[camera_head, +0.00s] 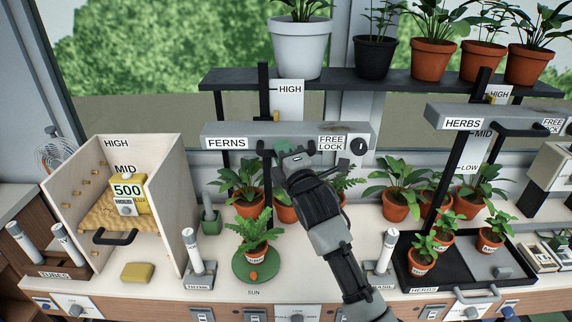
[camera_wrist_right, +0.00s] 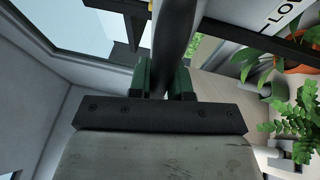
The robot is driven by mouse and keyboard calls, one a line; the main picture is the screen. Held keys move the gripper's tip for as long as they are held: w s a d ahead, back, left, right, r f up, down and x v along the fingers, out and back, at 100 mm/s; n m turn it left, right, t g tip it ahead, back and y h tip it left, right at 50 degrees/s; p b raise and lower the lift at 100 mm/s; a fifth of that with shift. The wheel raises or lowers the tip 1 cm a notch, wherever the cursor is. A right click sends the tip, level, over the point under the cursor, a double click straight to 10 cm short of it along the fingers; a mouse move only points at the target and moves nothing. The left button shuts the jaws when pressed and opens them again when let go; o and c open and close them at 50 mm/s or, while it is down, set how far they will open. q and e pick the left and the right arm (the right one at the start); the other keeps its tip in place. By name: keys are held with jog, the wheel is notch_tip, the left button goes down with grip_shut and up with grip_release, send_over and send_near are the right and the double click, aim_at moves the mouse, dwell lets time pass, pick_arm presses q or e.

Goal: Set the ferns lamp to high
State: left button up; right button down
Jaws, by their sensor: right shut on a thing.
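The ferns lamp (camera_head: 270,131) is a long grey bar with a FERNS label at its left end and a FREE/LOCK label beside a dark knob (camera_head: 360,146) at its right end. It hangs on a black post (camera_head: 263,92), and a HIGH mark (camera_head: 290,89) shows above the bar. The bar hides the scale behind it. My right gripper (camera_head: 293,151) is at the lamp's front, under its middle. In the right wrist view its green fingertips are shut on a dark handle (camera_wrist_right: 173,45). My left gripper is not in view.
Potted ferns (camera_head: 254,240) stand below the lamp. The herbs lamp (camera_head: 490,117) hangs at the right over a black tray (camera_head: 459,281). A shelf (camera_head: 230,77) with several pots runs above. An open box (camera_head: 167,215) with a yellow 500 block stands left.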

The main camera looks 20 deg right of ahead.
aim_at(284, 131)
notch_tip(284, 131, up, 6)
jog(key=p, duration=0.3)
jog(key=shift+r+p, duration=0.15)
jog(key=shift+p, duration=0.25)
jog(key=shift+r, duration=0.1)
jog(key=c, duration=1.1)
grip_release()
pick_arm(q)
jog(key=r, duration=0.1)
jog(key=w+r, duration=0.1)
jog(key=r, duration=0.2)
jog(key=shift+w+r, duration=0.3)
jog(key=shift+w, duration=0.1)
pick_arm(e)
jog(key=shift+o, duration=0.2)
jog(key=shift+s+f+b, duration=0.3)
jog(key=shift+s+f, duration=0.05)
pick_arm(q)
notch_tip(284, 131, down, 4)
jog(key=b, duration=0.3)
pick_arm(e)
jog(key=v, duration=1)
jog(key=shift+r, duration=0.1)
